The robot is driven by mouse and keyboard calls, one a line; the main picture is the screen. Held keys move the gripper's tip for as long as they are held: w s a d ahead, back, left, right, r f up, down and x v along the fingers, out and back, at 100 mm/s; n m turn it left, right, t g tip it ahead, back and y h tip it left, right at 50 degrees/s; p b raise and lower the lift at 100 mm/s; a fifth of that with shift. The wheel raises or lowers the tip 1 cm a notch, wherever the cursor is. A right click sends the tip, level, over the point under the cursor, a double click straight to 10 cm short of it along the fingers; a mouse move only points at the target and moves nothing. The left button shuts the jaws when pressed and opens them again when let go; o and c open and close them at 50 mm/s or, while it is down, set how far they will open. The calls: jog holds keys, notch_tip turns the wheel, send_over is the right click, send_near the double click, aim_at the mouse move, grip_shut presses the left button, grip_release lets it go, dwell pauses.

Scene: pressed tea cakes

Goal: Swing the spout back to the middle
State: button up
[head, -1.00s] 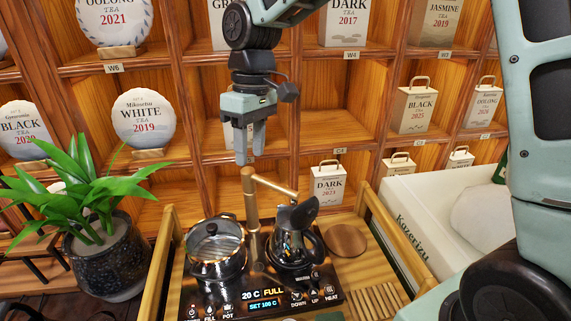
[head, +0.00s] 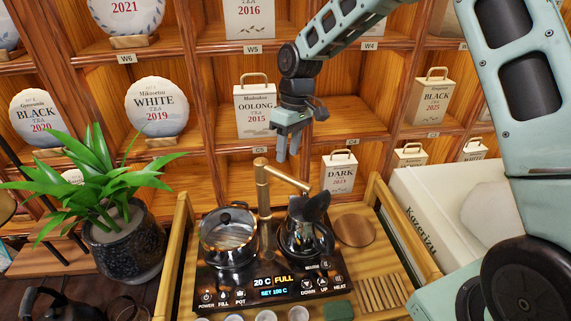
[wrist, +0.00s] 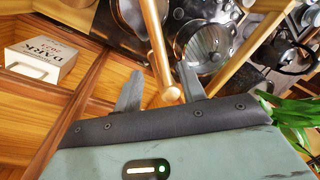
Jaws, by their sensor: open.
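The bronze spout stands between the glass pot (head: 229,240) and the dark kettle (head: 304,235) on the black stove panel. Its arm (head: 285,177) points right, over the kettle, in the head view. My gripper (head: 287,155) is open and empty, pointing down just above and behind the spout arm. In the wrist view the bronze pipe (wrist: 158,45) shows between the two spread fingers of my gripper (wrist: 160,72), its rounded end near the palm. I cannot tell whether a finger touches it.
The panel sits on a wooden tray (head: 177,255) with raised side rails. A potted plant (head: 123,245) is at left. Behind is a wooden shelf with tea boxes, a DARK box (head: 339,175) close behind the spout. A white box (head: 425,215) is at right.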

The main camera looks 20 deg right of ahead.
jog(key=f, duration=0.2)
jog(key=f+p, duration=0.1)
jog(key=f, duration=0.1)
jog(key=a+f, duration=0.1)
jog(key=f, duration=0.1)
jog(key=shift+s, duration=0.3)
grip_shut()
